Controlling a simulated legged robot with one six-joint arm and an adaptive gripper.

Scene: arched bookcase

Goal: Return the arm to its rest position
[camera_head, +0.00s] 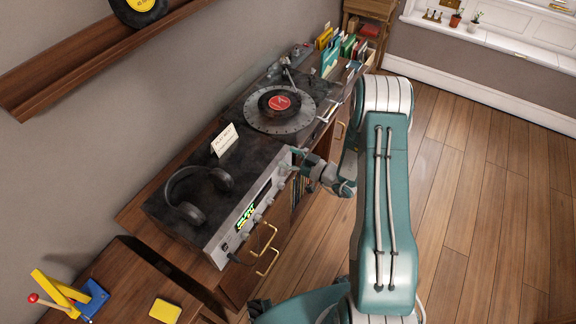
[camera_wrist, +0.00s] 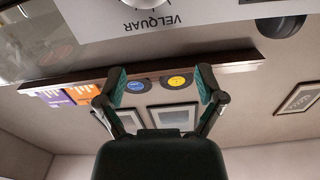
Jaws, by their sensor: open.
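My gripper (camera_head: 292,163) is at the front right end of the silver-fronted receiver (camera_head: 225,240), close to its large knob (camera_head: 284,169). I cannot tell whether the fingers touch the knob. In the wrist view, my gripper (camera_wrist: 162,82) has its two teal-padded fingers spread apart with nothing held between them. The receiver's front panel (camera_wrist: 215,12), lettered VELQUAR, shows upside down along the top of that view, with part of the knob (camera_wrist: 146,2) at the edge. My teal arm reaches forward over the floor from the bottom right.
Headphones (camera_head: 198,190) and a white card (camera_head: 224,139) rest on the receiver. A turntable (camera_head: 280,105) with a red-labelled record stands behind it on the wooden cabinet (camera_head: 135,212). A wall shelf (camera_head: 90,68) is at upper left. The wooden floor (camera_head: 480,200) at right is clear.

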